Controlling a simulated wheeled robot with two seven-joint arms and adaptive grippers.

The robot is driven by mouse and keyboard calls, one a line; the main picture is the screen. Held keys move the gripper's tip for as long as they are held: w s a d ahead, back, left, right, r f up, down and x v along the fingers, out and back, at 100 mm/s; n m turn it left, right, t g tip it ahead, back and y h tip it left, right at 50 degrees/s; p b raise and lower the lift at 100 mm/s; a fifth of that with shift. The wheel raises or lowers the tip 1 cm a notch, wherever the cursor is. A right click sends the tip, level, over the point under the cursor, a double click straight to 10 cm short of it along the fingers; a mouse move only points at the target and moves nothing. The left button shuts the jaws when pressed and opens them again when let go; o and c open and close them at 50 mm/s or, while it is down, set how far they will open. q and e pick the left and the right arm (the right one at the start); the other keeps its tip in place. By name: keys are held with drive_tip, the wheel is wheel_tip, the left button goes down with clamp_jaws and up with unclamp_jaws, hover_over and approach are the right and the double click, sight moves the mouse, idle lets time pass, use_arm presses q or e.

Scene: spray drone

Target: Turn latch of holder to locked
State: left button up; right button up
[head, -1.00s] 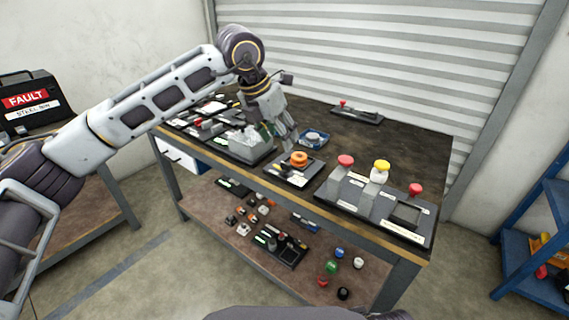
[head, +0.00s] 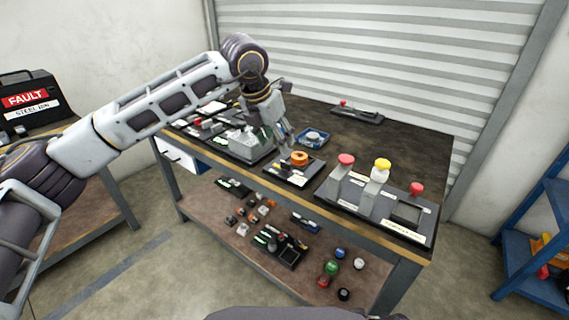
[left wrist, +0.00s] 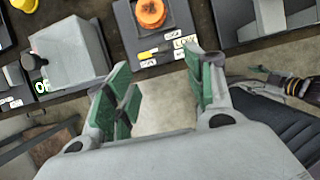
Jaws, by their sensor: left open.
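The holder (head: 279,171) is a dark plate near the front edge of the workbench, with an orange round part (head: 300,158) on it. The orange part also shows at the top of the left wrist view (left wrist: 150,13). A small yellow piece, seemingly the latch (left wrist: 148,53), lies on the plate beside white labels, one reading like "LOCK". My left gripper (head: 277,142) hangs just left of the orange part in the head view. Its green-padded fingers (left wrist: 160,88) are spread with nothing between them. They look apart from the latch.
A grey block fixture (head: 250,146) stands close left of the holder. A panel with red and yellow knobs (head: 415,232) lies to the right. The bench's back right is mostly clear; the lower shelf (head: 215,197) holds small parts.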

sight(285, 163)
use_arm(q)
drive_tip(key=b+x, duration=0.2)
drive_tip(key=x, duration=0.8)
drive_tip(key=shift+f, duration=0.1)
drive_tip(key=shift+w+d+f, duration=0.1)
drive_tip(key=shift+w+f, duration=0.05)
drive_tip(key=shift+f, duration=0.05)
use_arm(e)
wheel_tip(285, 163, down, 6)
drive_tip(key=a+t, duration=0.1)
drive_tip(key=shift+w+a+y, duration=0.15)
drive_tip(key=shift+a+y, duration=0.1)
drive_tip(key=shift+y, duration=0.15)
drive_tip(key=shift+f, duration=0.1)
use_arm(q)
drive_tip(key=c, duration=0.9)
drive_tip(key=shift+c, duration=0.6)
use_arm(e)
drive_tip(key=shift+r, duration=0.3)
drive_tip(key=shift+w, duration=0.15)
